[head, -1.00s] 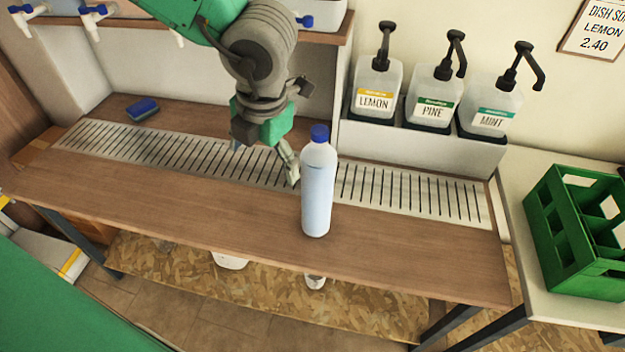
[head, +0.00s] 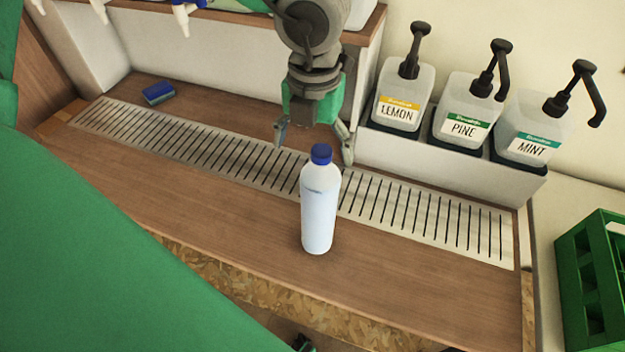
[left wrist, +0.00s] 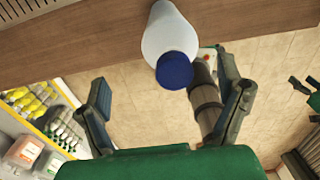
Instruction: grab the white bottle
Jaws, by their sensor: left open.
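The white bottle (head: 319,215) with a blue cap stands upright on the wooden counter in the head view. My left gripper (head: 313,142) is open, behind and above the bottle, its two fingers apart near the cap. In the left wrist view the bottle (left wrist: 168,35) shows at the top, cap toward me. It appears between the open fingers of my left gripper (left wrist: 165,88), which do not grip it. A dark and green part at the right edge of the wrist view may be my right gripper (left wrist: 303,86); its state is unclear.
A slotted metal drain strip (head: 430,215) runs behind the bottle. Pump dispensers labelled LEMON (head: 400,100), PINE (head: 466,112) and MINT (head: 532,130) stand back right. A blue sponge (head: 158,93) lies back left. A green crate (head: 590,290) is at right. Counter around the bottle is clear.

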